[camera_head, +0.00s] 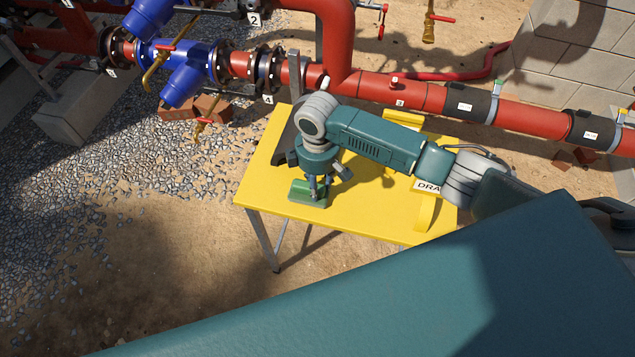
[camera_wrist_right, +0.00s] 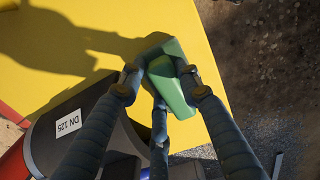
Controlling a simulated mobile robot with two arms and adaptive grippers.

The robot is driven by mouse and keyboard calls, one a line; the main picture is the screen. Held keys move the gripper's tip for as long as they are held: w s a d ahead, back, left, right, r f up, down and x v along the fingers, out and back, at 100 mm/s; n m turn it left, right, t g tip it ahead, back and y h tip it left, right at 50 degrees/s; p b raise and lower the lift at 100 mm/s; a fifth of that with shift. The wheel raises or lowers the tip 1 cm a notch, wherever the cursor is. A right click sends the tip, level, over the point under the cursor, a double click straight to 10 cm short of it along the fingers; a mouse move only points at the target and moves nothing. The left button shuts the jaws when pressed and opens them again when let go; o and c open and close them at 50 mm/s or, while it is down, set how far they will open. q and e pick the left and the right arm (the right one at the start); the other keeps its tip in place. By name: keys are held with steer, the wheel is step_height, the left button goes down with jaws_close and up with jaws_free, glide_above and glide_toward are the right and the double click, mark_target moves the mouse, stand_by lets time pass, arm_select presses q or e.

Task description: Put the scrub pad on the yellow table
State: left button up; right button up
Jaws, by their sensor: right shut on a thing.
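The scrub pad (camera_head: 303,193) is a green block at the front left part of the yellow table (camera_head: 268,188). My right gripper (camera_head: 319,188) points down at it and is shut on it. In the right wrist view the fingers (camera_wrist_right: 160,85) close around the green scrub pad (camera_wrist_right: 172,88) near a table edge, with the yellow top (camera_wrist_right: 130,30) under it. I cannot tell whether the pad touches the table top or is slightly above it. My left gripper is not in view.
A red pipe (camera_head: 470,105) with black sleeves runs behind the table. Blue valve fittings (camera_head: 185,75) stand at the upper left. A dark pipe piece labelled DN 125 (camera_wrist_right: 68,123) lies near the gripper. A DRAIN label (camera_head: 428,187) is on the table's right side, partly hidden by my arm.

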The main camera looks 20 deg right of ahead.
steer(key=shift+f, duration=0.1)
steer(key=o, duration=1)
step_height(320, 180, up, 12)
steer(key=shift+r+b, duration=0.15)
steer(key=shift+b, duration=0.85)
